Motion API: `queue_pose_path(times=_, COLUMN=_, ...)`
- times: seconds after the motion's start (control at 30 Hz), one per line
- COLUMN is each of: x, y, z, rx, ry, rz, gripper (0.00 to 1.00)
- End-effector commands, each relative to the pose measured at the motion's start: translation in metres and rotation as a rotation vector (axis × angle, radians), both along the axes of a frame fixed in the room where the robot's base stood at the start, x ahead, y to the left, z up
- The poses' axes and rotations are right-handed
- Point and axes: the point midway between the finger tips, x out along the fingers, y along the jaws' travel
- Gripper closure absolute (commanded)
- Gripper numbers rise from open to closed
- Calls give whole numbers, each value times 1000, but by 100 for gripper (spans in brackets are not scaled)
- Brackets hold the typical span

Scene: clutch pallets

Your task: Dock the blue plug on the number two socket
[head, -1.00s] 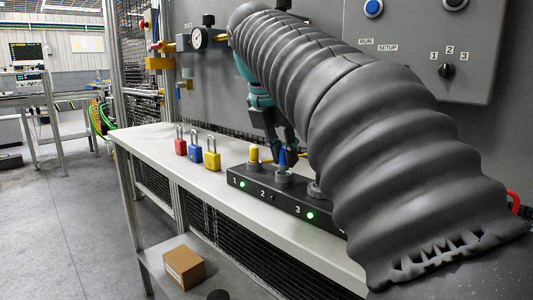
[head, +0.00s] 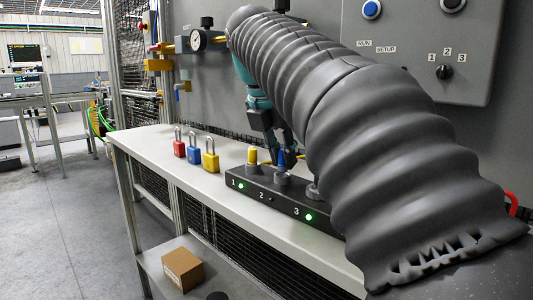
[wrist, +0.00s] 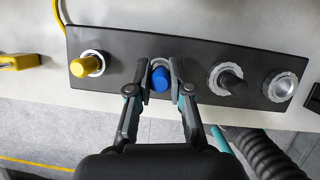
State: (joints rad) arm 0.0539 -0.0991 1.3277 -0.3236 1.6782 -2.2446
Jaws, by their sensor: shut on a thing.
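The blue plug (head: 281,158) stands upright at the number two socket (head: 281,178), the second position on the black socket block (head: 322,221). It also shows in the wrist view (wrist: 160,80), inside a pale ring. My gripper (wrist: 160,73) is shut on the blue plug, one finger on each side. I cannot tell whether the plug is fully seated. The small lamp by number 2 (head: 271,199) is dark. Green lamps glow by number 1 (head: 240,186) and number 3 (head: 309,217). My arm hides the block's right end in the head view.
A yellow plug (wrist: 86,65) with a cable sits at socket one. A black plug (wrist: 231,81) sits to the right of the blue one, then an empty ring socket (wrist: 283,87). Red, blue and yellow padlocks (head: 210,161) stand on the bench (head: 160,151). A control panel is behind.

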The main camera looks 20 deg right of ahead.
Motion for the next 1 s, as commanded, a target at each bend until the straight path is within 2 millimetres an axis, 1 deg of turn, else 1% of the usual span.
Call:
queue_pose_path(times=0.77, x=0, y=0, z=-14, rx=0, ry=-1, rz=0, gripper=100)
queue_pose_path(times=0.8, x=0, y=0, z=-13, rx=0, ry=-1, rz=0, gripper=76)
queue_pose_path(times=0.83, x=0, y=0, z=-13, rx=0, ry=-1, rz=0, gripper=70)
queue_pose_path(times=1.0, x=0, y=0, z=-13, rx=0, ry=0, rz=0, gripper=70)
